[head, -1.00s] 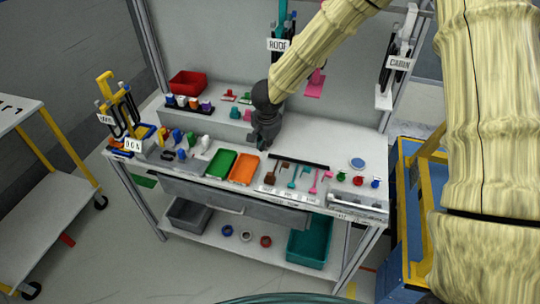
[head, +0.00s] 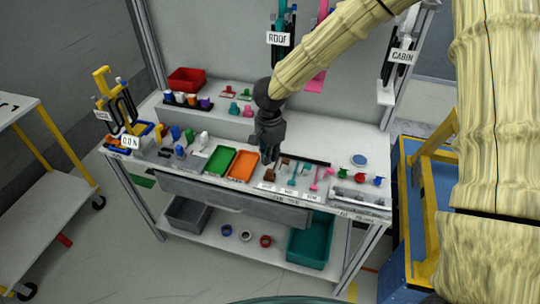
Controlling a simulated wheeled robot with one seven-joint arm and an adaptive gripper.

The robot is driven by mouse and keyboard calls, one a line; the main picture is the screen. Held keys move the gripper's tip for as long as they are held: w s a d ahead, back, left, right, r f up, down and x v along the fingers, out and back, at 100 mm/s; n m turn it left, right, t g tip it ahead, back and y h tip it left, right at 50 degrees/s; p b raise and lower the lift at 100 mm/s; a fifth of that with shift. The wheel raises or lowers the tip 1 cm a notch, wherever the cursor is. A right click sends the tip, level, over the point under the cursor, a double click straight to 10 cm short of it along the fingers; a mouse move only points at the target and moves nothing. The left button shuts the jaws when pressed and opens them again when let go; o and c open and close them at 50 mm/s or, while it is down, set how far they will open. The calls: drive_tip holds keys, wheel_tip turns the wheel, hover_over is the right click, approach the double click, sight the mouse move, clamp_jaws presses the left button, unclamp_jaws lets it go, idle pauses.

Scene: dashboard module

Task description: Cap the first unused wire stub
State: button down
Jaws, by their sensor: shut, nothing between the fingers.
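My gripper (head: 269,157) is shut and empty. It is low over the workbench, just right of the orange tray and close to a small brown piece (head: 284,165), partly covering that spot. Whether it touches anything cannot be told. To the right of the brown piece are a teal piece (head: 295,176) and a pink piece (head: 318,180), with small white labels in front. These may be the wire stubs, but they are too small to be sure.
A green tray (head: 220,161) and an orange tray (head: 243,166) lie left of my gripper. A dark bar (head: 312,162) lies behind the coloured pieces. A red bin (head: 187,80) stands on the raised back shelf. A blue cart (head: 420,225) is at right.

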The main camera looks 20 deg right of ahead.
sight(270, 170)
drive_tip(key=shift+f+b, duration=1.6)
drive_tip(key=shift+f, duration=0.25)
drive_tip(key=shift+f, duration=0.35)
